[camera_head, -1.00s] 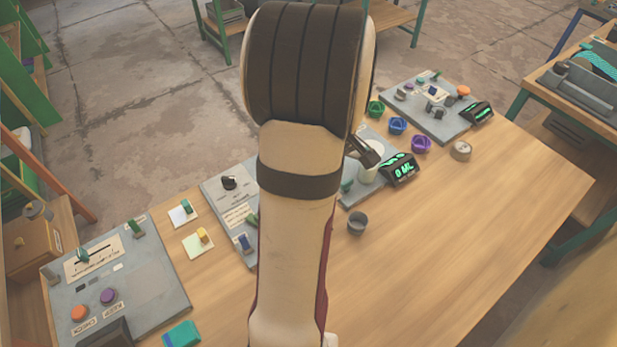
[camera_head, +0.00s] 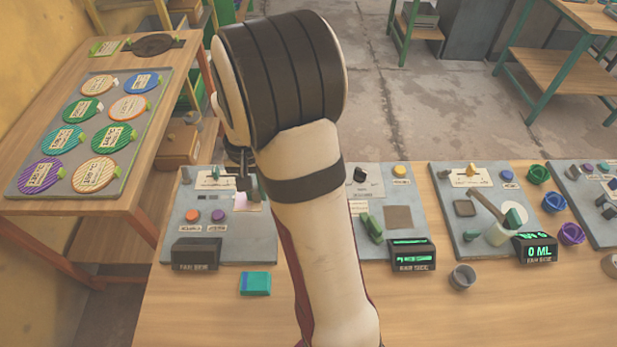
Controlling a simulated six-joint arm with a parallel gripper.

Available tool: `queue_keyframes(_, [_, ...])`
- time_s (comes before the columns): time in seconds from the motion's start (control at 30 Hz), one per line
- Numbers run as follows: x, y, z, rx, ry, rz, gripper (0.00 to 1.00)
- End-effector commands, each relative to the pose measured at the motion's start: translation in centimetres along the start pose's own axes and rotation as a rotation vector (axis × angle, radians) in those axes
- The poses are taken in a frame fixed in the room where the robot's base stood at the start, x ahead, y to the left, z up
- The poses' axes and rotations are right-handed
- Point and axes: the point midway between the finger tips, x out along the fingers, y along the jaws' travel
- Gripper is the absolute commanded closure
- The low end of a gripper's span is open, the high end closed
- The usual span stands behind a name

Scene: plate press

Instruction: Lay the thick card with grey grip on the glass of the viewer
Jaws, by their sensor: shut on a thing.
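My gripper (camera_head: 246,187) is at the left of the arm, above the right part of the leftmost grey panel (camera_head: 235,249). It is small and dark in this view, and shut. A pale pinkish card (camera_head: 247,202) shows just below the fingers, apparently held by them. Its grip is hidden between the fingers, so its colour and the card's thickness cannot be told. I cannot tell whether the card touches the panel. No glass of the viewer can be made out clearly; my arm hides part of the bench.
The leftmost panel has an orange button (camera_head: 194,215), a purple button (camera_head: 218,216) and a dark display (camera_head: 196,254). A teal block (camera_head: 255,283) lies in front. A grey cup (camera_head: 462,277) stands on the bench. A tray (camera_head: 72,189) of round discs lies on the left table.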

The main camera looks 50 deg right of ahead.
Motion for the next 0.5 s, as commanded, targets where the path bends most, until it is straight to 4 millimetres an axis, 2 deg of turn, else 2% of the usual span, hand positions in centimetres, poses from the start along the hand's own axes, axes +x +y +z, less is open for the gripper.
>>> queue_keyframes(0.17, [1.1, -0.5, 0.2, 0.001, -0.002, 0.001, 1.00])
queue_keyframes(0.5, [5.8, -0.4, 0.2, 0.001, -0.003, 0.001, 1.00])
